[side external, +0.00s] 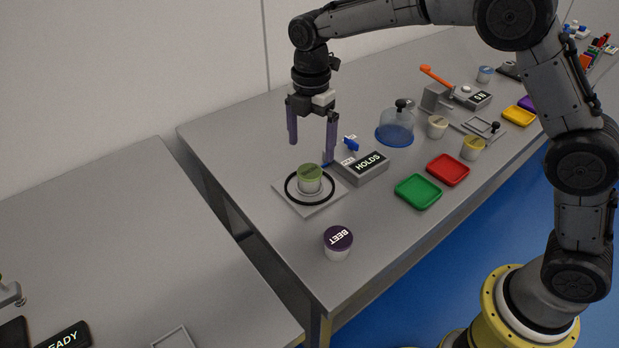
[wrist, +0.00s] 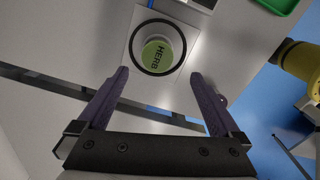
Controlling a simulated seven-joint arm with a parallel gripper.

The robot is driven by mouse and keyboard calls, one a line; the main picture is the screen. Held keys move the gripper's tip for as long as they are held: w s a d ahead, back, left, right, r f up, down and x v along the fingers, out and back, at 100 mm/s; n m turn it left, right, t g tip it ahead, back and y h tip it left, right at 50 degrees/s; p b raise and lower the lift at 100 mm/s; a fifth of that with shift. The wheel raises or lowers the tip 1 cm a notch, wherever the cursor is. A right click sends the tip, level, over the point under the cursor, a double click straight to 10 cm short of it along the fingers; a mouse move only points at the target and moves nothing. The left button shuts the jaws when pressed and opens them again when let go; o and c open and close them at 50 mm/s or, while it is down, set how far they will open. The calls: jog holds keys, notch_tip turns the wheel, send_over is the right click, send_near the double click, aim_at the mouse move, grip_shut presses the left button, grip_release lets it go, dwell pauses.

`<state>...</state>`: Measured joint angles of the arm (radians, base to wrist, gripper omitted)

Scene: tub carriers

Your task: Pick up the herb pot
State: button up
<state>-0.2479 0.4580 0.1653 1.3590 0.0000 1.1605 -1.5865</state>
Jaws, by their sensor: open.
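The herb pot (side external: 310,179) is a small pale tub with a green lid. It stands upright inside a black ring on a light square plate (side external: 296,202). In the wrist view the green lid of the herb pot (wrist: 157,53) reads HERB, and the plate and ring lie around it. My gripper (side external: 312,152) is open and empty, with its two purple fingers pointing down above and behind the plate. In the wrist view my gripper (wrist: 159,82) has its fingers wide apart, with the pot beyond the fingertips and apart from them.
A grey box marked HOLDS (side external: 362,169) stands right beside the plate. A purple-lidded BEET tub (side external: 338,243) stands near the front edge. Green (side external: 418,191) and red (side external: 448,169) trays and a clear dome (side external: 394,128) lie further right. The table left of the plate is clear.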

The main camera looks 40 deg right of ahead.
aim_at(309, 171)
jog(key=f, duration=0.8)
jog(key=shift+w+a+f, duration=0.15)
jog(key=shift+w+f, duration=0.05)
jog(key=shift+f, duration=0.2)
grip_shut()
jog(key=shift+r, duration=0.15)
